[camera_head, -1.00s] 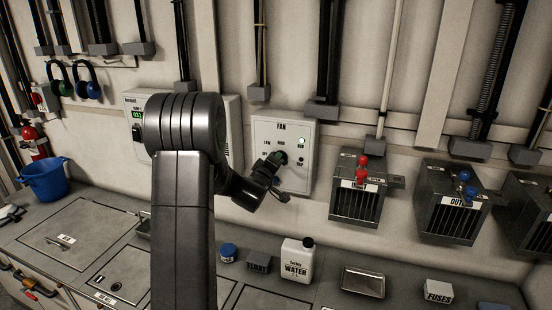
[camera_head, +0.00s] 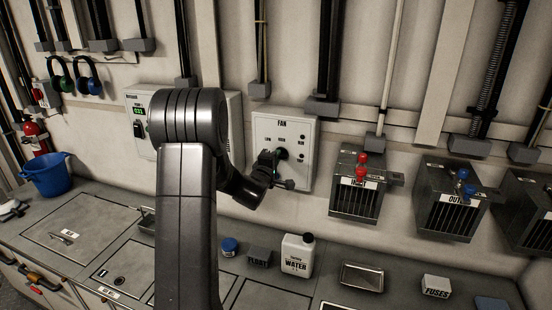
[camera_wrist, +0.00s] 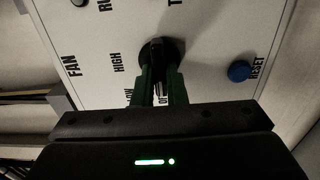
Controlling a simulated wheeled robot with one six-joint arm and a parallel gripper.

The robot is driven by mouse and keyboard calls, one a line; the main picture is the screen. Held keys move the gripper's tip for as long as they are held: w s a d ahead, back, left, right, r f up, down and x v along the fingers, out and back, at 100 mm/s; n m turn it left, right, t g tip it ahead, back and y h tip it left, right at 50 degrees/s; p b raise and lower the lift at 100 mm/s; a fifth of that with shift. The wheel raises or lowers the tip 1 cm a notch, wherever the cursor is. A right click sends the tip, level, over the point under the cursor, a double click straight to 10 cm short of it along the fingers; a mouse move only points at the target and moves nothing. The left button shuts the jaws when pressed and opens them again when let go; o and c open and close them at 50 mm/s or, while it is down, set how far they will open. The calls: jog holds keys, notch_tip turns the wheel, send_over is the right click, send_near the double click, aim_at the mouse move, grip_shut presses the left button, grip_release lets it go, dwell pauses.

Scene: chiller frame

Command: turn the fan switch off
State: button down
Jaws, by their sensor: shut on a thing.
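The fan box (camera_head: 308,172) is a pale panel on the wall, marked FAN, with a dark rotary switch at its middle. My gripper (camera_head: 279,157) is at the front of the box, at the switch. In the wrist view, the black switch knob (camera_wrist: 160,48) sits between the two green fingers of my gripper (camera_wrist: 160,82), which are shut on it. HIGH and LOW are printed beside the knob; another label is partly hidden behind the fingers. The knob's exact pointing is hidden by the fingers. The RUN lamp (camera_head: 302,137) is dark. A blue RESET button (camera_wrist: 239,71) is apart from the fingers.
A thermostat box (camera_head: 233,130) is left of the fan box, partly behind my arm. Grey vented units with red knobs (camera_head: 361,168) and blue knobs (camera_head: 465,182) are to the right. A white water bottle (camera_head: 297,256) and blue bucket (camera_head: 47,175) stand on the counter below.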

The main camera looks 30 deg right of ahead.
jog(key=shift+f, duration=0.1)
jog(key=c, duration=1.5)
grip_release()
jog(key=shift+o, duration=0.2)
jog(key=shift+a, duration=0.1)
jog(key=b+v, duration=0.3)
jog(key=v, duration=1)
jog(key=shift+s+a, duration=0.2)
jog(key=shift+a, duration=0.1)
jog(key=shift+d, duration=0.1)
jog(key=p+x, duration=0.3)
jog(key=x, duration=1)
jog(key=shift+w+d, duration=0.2)
jog(key=shift+d, duration=0.1)
